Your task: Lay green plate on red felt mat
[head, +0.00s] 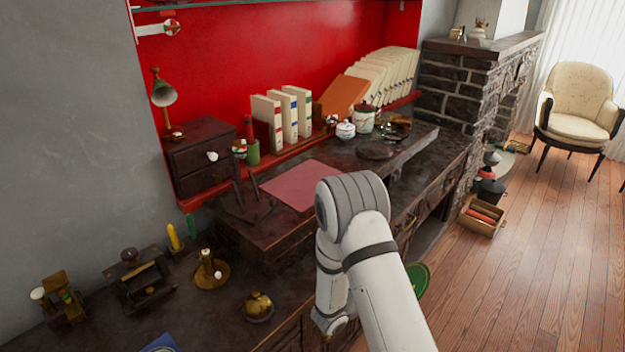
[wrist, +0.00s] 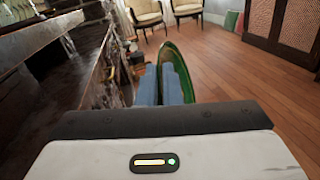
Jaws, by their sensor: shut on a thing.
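The red felt mat (head: 300,187) lies flat on the dark desk's raised top in the head view. The green plate (head: 419,278) shows in part at the right of my arm, off the desk's front edge. In the wrist view the plate (wrist: 180,62) stands nearly upright, seen close to edge-on. My gripper (wrist: 163,84) is shut on the plate, with its blue fingers at the plate's side. In the head view my arm hides the gripper and much of the plate.
The dark desk (wrist: 75,75) is at the left of the wrist view. A brass bell (head: 258,306) is on the near desk. A wooden crate (head: 482,216) is on the floor.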

